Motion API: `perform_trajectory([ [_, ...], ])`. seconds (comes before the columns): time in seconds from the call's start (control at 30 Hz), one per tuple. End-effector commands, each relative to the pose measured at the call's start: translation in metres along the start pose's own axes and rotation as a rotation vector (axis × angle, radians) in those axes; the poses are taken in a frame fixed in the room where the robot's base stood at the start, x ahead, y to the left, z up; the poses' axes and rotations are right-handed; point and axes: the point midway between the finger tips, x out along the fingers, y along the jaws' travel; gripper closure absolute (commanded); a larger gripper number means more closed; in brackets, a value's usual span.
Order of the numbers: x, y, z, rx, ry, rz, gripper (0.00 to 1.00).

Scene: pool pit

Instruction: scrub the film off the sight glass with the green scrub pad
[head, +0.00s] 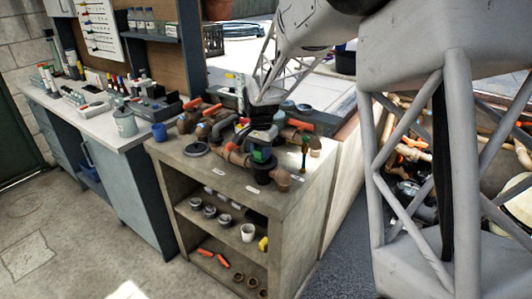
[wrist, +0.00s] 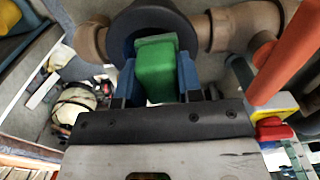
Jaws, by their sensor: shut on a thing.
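My gripper (head: 262,142) is over the concrete bench top, in among the pipe fittings. In the wrist view my gripper (wrist: 157,75) has its two blue fingers shut on the green scrub pad (wrist: 157,72). The pad also shows as a small green patch in the head view (head: 260,156). Just beyond the pad is a round dark ring (wrist: 185,17) between brown pipe sections, which looks like the sight glass body. Its face and any film are hidden behind the pad and fingers. I cannot tell whether the pad touches it.
Brown pipes (wrist: 245,25) and an orange handle (wrist: 277,55) stand close to the right of my gripper in the wrist view. A round dark lid (head: 196,149) lies on the bench top (head: 215,176). A blue mug (head: 159,132) stands at the left. The bench's front strip is mostly clear.

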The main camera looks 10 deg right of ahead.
Motion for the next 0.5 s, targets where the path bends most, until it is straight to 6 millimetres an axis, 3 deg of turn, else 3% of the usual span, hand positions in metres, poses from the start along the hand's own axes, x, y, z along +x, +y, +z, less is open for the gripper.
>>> perform_trajectory([
  [0.23,0.000,-0.023,-0.001,-0.002,0.000,0.000,0.89],
  [0.37,-0.023,-0.021,-0.001,0.000,0.002,-0.002,0.89],
  [0.5,-0.033,-0.021,0.000,-0.001,0.000,0.000,0.89],
])
